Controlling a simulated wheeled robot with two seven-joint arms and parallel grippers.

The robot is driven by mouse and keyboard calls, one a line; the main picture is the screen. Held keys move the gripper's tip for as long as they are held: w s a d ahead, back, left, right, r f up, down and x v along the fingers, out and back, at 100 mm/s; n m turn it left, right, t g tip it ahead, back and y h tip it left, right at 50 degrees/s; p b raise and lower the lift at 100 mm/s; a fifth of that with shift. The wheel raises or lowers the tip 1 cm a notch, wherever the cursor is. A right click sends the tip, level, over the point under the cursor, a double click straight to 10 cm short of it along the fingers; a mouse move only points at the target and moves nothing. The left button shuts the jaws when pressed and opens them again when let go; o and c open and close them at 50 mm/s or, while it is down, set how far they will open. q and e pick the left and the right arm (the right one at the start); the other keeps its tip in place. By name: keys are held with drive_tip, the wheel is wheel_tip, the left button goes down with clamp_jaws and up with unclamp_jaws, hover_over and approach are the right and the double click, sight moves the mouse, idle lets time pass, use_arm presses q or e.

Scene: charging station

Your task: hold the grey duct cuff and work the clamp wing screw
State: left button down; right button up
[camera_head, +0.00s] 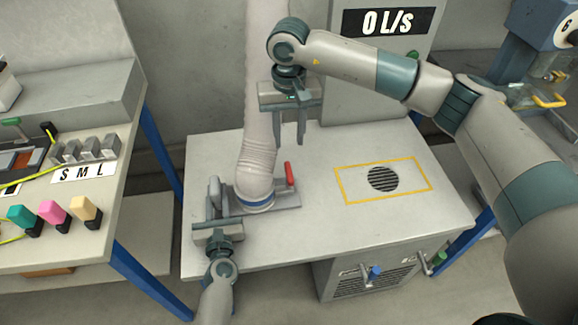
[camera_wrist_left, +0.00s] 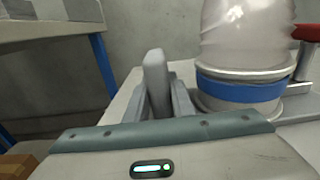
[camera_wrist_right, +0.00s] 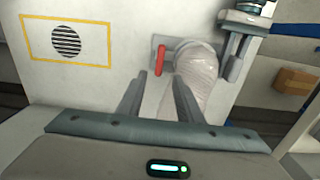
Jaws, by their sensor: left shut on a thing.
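The pale duct (camera_head: 258,150) comes down to a blue-banded base (camera_head: 256,204) on a grey plate on the table; the blue band (camera_wrist_left: 238,88) is large in the left wrist view. A red handle (camera_head: 290,174), seemingly the clamp wing screw, stands right of the duct; it also shows in the right wrist view (camera_wrist_right: 161,60). My left gripper (camera_head: 214,192) is left of the duct base, shut on a grey upright part (camera_wrist_left: 157,80) whose link to the cuff is partly hidden. My right gripper (camera_head: 290,135) is open and empty above the table, right of the duct; its fingers are apart (camera_wrist_right: 160,98).
A yellow frame around a round grille (camera_head: 382,178) lies on the table's right half, with clear surface around it. A side bench (camera_head: 120,190) at left holds coloured blocks and S, M, L slots. A display panel (camera_head: 388,22) at the back reads 0 L/s.

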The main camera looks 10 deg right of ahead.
sight(289, 171)
idle(0.3)
wheel_tip(289, 171, down, 12)
idle(0.7)
clamp_jaws()
